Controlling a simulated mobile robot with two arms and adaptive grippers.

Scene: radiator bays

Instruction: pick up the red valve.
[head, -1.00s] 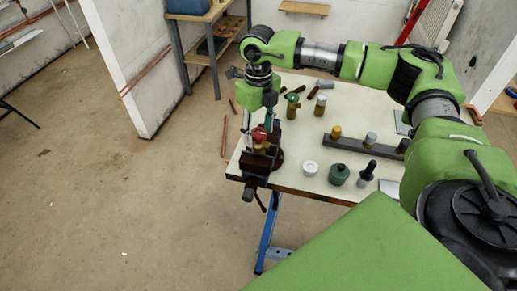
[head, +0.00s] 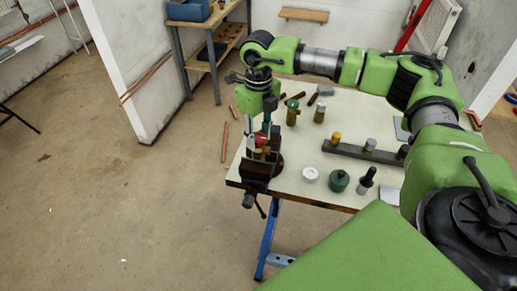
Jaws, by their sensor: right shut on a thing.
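The red valve (head: 262,140) sits at the vise (head: 258,170) on the near left corner of the workbench (head: 310,145). Its red top shows between the fingers, with a brass body just below. My right gripper (head: 263,134) reaches down from above and is shut on the red valve. Whether the valve's body is still between the vise jaws I cannot tell. My left gripper is not in view.
A green-topped brass valve (head: 292,113) and another brass fitting (head: 319,112) stand behind. A dark rail (head: 345,149) with fittings lies to the right. A white round piece (head: 310,174), green bottle (head: 339,181) and dark tool (head: 366,180) stand in front.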

